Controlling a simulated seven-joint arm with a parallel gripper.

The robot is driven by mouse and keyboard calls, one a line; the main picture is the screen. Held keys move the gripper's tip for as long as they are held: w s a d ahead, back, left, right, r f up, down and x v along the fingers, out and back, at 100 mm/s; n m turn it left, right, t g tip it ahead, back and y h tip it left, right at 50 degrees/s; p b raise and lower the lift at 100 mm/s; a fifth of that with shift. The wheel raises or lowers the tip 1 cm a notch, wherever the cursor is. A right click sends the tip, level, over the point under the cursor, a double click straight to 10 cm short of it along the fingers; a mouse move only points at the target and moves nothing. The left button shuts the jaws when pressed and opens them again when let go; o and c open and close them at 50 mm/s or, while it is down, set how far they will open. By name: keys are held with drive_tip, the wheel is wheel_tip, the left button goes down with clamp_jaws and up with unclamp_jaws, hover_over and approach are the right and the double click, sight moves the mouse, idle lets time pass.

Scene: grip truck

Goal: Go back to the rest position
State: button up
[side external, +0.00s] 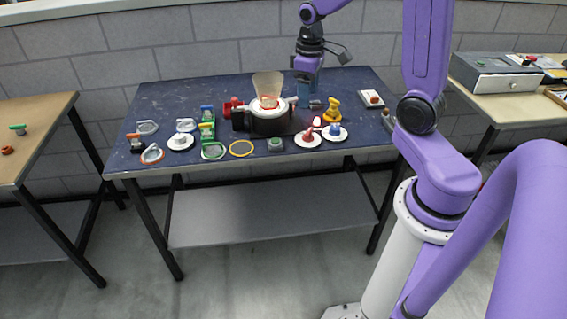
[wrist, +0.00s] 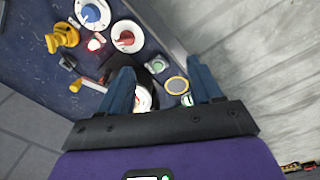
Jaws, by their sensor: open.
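My gripper (side external: 308,88) hangs at the back right part of the dark blue table (side external: 165,95), just right of a black and white round device (side external: 268,122) with a clear funnel on top. In the wrist view its two blue fingers (wrist: 162,76) are spread apart with nothing held between them. The device is partly hidden behind the fingers there, and the yellow ring (wrist: 177,85) lies beyond the fingertips.
A yellow part (side external: 332,110), a white disc with a blue knob (side external: 335,132) and a white disc with a red knob (side external: 308,137) stand near my gripper. Several rings and coloured parts lie at left. A grey box (side external: 495,75) sits on the right bench.

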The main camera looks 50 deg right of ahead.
drive_tip(key=s+a+r+n, duration=0.2)
drive_tip(key=s+a+n, duration=0.3)
drive_tip(key=s+a, duration=0.6)
drive_tip(key=s+a+n, duration=0.4)
drive_tip(key=s+a, duration=0.2)
drive_tip(key=s, duration=0.5)
drive_tip(key=shift+r+n+y, duration=0.15)
drive_tip(key=shift+n+y, duration=0.15)
drive_tip(key=shift+y, duration=0.1)
